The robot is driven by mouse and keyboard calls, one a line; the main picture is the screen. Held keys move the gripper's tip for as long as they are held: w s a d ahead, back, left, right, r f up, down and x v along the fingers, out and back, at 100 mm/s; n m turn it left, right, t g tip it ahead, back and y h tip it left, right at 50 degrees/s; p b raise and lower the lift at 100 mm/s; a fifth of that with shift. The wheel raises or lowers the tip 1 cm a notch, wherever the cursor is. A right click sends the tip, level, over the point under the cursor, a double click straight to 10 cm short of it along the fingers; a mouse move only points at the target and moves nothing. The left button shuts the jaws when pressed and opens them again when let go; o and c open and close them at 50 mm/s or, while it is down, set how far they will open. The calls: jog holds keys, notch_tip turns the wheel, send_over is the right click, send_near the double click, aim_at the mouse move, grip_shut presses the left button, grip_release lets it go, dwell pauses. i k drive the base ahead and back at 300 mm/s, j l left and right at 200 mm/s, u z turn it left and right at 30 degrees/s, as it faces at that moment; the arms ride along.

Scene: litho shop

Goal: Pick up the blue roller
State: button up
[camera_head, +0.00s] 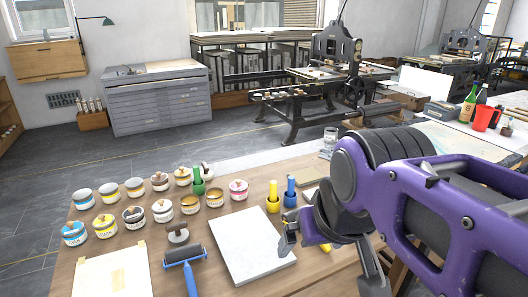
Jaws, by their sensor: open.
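The blue roller (188,272) lies on the wooden table at the lower middle of the view. It has a dark cylinder at its far end, and a blue frame and handle pointing toward the near edge. My gripper (330,262) is at the right of the table, to the right of the roller and well apart from it. My purple arm comes in from the right and hides part of the table there.
A pale slab (252,248) lies between the roller and my gripper. Several ink tins (162,211) stand behind and left of the roller. A light board (113,272) lies to its left. Yellow (273,197) and blue (290,192) upright items stand behind the slab.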

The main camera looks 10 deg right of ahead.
aim_at(192, 289)
jog(key=k+l+z, duration=0.1)
jog(key=l+z, duration=0.4)
jog(key=l, duration=0.15)
jog(key=u, duration=1.25)
jog(key=i+j+u, duration=0.1)
jog(key=u, duration=0.15)
jog(key=i+j+z, duration=0.2)
jog(key=j, duration=0.2)
jog(key=j+z, duration=0.2)
jog(key=j, duration=0.2)
